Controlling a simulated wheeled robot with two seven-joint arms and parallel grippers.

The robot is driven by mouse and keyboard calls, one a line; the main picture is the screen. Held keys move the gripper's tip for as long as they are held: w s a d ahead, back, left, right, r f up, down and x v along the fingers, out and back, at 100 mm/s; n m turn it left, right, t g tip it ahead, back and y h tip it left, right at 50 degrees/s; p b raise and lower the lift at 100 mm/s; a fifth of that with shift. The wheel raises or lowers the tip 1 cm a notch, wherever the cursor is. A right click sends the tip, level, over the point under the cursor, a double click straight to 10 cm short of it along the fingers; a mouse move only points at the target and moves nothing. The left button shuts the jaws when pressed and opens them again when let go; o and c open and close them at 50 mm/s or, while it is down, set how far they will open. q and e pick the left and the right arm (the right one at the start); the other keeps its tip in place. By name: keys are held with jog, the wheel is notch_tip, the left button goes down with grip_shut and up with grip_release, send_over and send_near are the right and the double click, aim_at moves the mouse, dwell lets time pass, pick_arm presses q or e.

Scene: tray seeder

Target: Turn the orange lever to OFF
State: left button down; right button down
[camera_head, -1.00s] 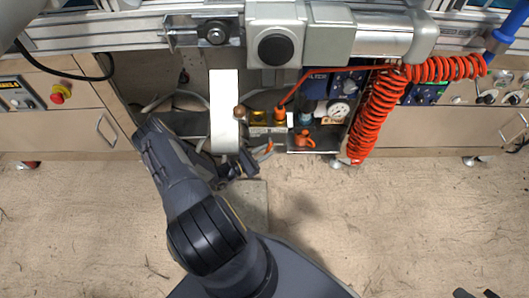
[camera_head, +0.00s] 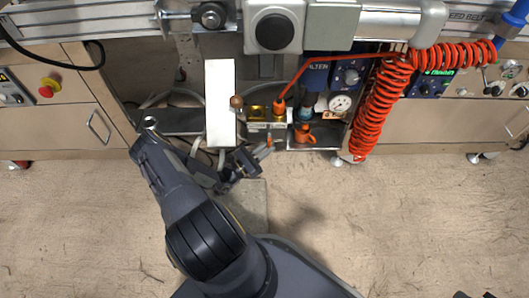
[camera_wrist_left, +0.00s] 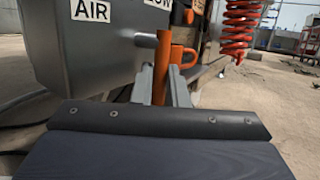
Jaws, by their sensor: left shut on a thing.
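The orange lever (camera_wrist_left: 162,70) stands upright between the fingers of my left gripper (camera_wrist_left: 160,90) in the left wrist view, beside a grey box marked AIR (camera_wrist_left: 92,40). The fingers are shut on it. In the head view the lever (camera_head: 267,146) shows as a small orange strip at the tip of my left gripper (camera_head: 250,160), partly covered by the gripper. No OFF mark can be read. Small dark parts at the bottom right edge of the head view may belong to my right gripper (camera_head: 475,294); its jaws cannot be made out.
A white upright box (camera_head: 220,103) stands left of the lever. An orange looped fitting (camera_head: 304,134) is close on its right. A coiled orange hose (camera_head: 380,105) hangs farther right, near a pressure gauge (camera_head: 340,103). The floor in front is clear.

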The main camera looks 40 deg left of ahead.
pick_arm(q)
jog(key=c, duration=1.7)
grip_release()
jog(key=shift+p+v, duration=1)
jog(key=shift+v, duration=2.9)
